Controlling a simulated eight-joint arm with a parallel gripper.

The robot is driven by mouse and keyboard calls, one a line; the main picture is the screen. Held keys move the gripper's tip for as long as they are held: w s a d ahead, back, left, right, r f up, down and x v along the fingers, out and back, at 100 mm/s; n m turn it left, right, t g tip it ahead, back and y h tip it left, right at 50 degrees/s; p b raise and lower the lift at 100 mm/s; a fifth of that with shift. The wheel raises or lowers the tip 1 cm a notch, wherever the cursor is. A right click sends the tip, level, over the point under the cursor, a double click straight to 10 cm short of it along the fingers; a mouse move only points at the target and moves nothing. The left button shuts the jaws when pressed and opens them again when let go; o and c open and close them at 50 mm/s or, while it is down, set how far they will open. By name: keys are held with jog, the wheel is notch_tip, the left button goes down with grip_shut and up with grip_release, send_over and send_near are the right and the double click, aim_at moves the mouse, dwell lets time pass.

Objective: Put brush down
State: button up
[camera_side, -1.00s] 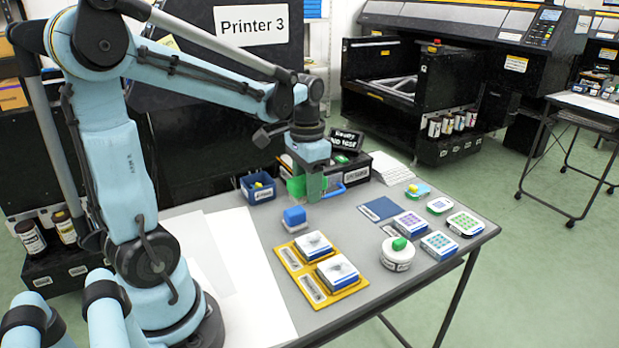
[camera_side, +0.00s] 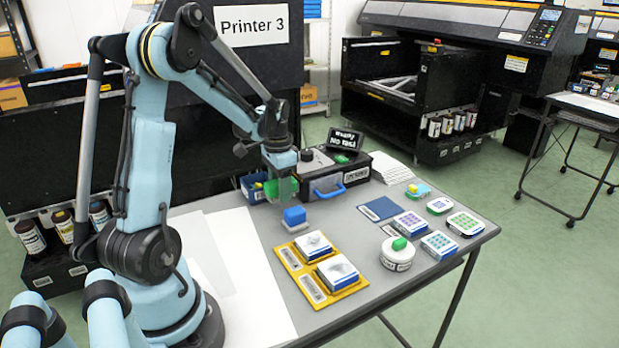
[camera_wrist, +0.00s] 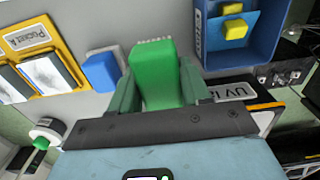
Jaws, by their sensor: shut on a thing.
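My gripper (camera_side: 283,190) is shut on a green brush, held above the grey table. In the wrist view the green brush (camera_wrist: 158,72) is between my two fingers (camera_wrist: 158,88), with a pale row of bristles (camera_wrist: 153,40) at its far end. In the side view the brush is partly hidden by the fingers. A blue block (camera_side: 295,214) on a white base stands on the table just in front of my gripper; it also shows in the wrist view (camera_wrist: 101,72), left of the brush.
A blue bin (camera_side: 250,182) holding something yellow (camera_wrist: 235,29) is just behind my gripper. A black case (camera_side: 375,168) with a blue handle stands to the right. A yellow tray (camera_side: 288,257) with two packs lies in front. A white jar (camera_side: 398,262) stands at the right.

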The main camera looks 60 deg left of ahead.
jog(key=shift+f, duration=1.8)
jog(key=shift+f, duration=0.1)
jog(key=o, duration=0.7)
jog(key=shift+o, duration=0.2)
notch_tip(320, 180, up, 12)
jog(key=shift+f, duration=0.1)
jog(key=shift+d+r, duration=0.2)
jog(key=s+d+r+t, duration=0.1)
jog(key=d+t, duration=0.6)
jog(key=d, duration=1.7)
jog(key=shift+s+d+r, duration=0.2)
jog(key=shift+s+d, duration=0.05)
jog(key=shift+s, duration=0.35)
